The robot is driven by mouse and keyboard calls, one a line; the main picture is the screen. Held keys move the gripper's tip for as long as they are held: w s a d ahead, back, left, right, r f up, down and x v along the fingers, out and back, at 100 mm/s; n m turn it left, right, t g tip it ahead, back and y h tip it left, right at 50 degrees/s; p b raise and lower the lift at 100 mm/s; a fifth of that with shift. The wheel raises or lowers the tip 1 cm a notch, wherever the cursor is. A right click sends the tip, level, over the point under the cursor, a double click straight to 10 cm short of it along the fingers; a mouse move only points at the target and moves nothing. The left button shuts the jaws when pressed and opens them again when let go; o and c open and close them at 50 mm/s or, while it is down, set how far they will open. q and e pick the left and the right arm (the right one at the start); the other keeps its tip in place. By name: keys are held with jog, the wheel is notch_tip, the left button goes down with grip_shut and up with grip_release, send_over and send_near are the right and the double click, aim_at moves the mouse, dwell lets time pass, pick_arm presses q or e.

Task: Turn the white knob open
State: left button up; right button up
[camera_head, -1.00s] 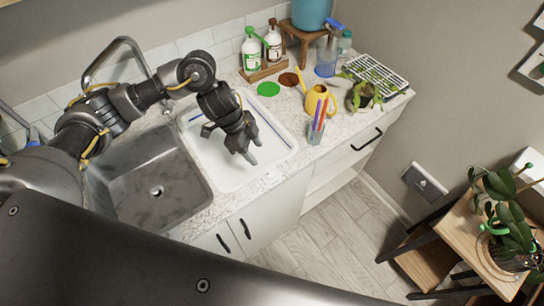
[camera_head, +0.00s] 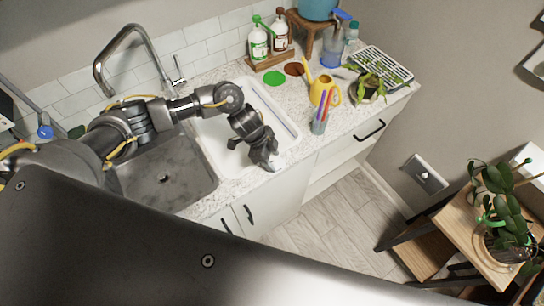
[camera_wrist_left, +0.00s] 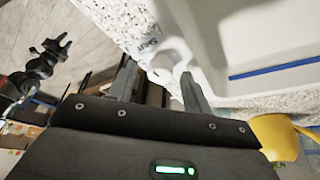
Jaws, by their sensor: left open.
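The white knob (camera_wrist_left: 168,62) shows in the left wrist view, beside the white tray (camera_wrist_left: 222,45), with dark lettering near it. My left gripper (camera_wrist_left: 158,88) is open, its two fingers apart around the line to the knob, which appears nearer the right finger. I cannot tell whether a finger touches it. In the head view my left gripper (camera_head: 268,160) is at the front edge of the white tray (camera_head: 212,158), and it hides the knob. A dark gripper (camera_wrist_left: 50,58), seemingly my right one, shows small at the left of the wrist view; its jaw state is unclear.
A grey sink (camera_head: 190,180) lies left of the tray, with a faucet (camera_head: 125,45) behind. A wooden stand (camera_head: 455,222) holds a plant at the right.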

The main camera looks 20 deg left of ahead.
pick_arm(q)
jog(key=c, duration=1)
pick_arm(e)
jog(key=shift+s+d, duration=0.15)
jog(key=shift+d, duration=0.1)
jog(key=shift+r, duration=0.15)
